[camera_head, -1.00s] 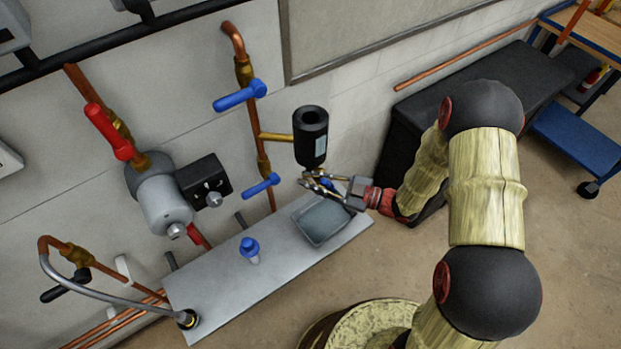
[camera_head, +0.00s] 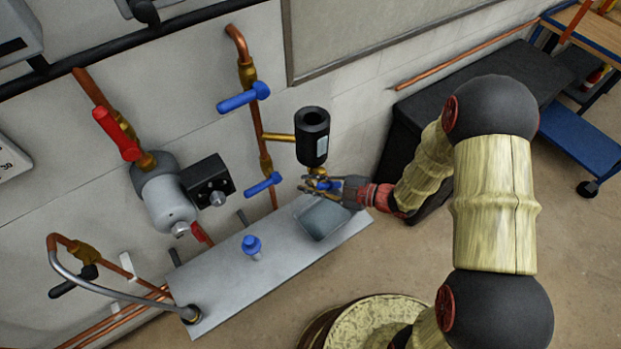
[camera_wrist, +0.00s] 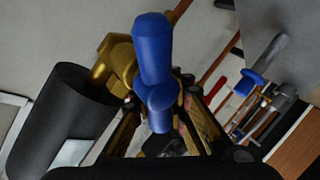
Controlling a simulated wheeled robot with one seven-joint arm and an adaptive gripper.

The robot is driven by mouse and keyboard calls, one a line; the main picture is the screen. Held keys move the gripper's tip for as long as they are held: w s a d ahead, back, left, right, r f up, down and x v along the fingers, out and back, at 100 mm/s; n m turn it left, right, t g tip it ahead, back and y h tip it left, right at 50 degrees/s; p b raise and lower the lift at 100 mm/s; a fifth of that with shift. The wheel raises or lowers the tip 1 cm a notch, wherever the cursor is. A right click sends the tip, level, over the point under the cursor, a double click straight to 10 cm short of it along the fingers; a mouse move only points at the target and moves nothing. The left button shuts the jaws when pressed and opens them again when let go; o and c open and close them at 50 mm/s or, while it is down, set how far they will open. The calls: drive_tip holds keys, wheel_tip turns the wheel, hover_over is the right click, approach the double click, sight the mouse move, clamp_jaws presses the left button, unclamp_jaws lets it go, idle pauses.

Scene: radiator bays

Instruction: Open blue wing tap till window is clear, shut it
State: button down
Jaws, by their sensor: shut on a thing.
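The blue wing tap (camera_wrist: 153,60) stands large in the middle of the wrist view, on a brass fitting (camera_wrist: 117,65) under the black cylinder. My gripper (camera_head: 318,184) is at this tap, below the cylinder in the head view. Its fingers are shut on the blue wing, which they partly cover. The black cylinder (camera_head: 312,140) has a pale window strip (camera_head: 321,147) on its side; its contents are too small to read. A grey tray (camera_head: 323,220) sits below the tap on the shelf.
Two blue lever handles (camera_head: 243,98) (camera_head: 262,184) sit on the copper pipe left of the cylinder. A blue-capped fitting (camera_head: 252,245) stands on the shelf (camera_head: 225,282). A red lever (camera_head: 117,133) is further left. A black bench (camera_head: 480,105) is behind my arm.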

drive_tip(key=shift+w+d+f+n+t+h+b, duration=0.15)
drive_tip(key=shift+f+n+t+h+b, duration=0.1)
drive_tip(key=shift+f+n+h+b, duration=0.4)
drive_tip(key=shift+w+d+f+n+t+h+b, duration=0.1)
drive_tip(key=shift+f+n+t+h+b, duration=0.15)
drive_tip(key=shift+n+h+b, duration=0.5)
drive_tip(key=shift+w+d+f+n+t+h+b, duration=0.15)
drive_tip(key=shift+f+n+t+h+b, duration=0.2)
drive_tip(key=shift+n+h, duration=0.65)
drive_tip(key=c, duration=1.7)
unclamp_jaws()
drive_tip(key=shift+s+f, duration=0.1)
drive_tip(key=shift+c, duration=0.2)
drive_tip(key=v, duration=1.2)
drive_tip(key=shift+a, duration=0.15)
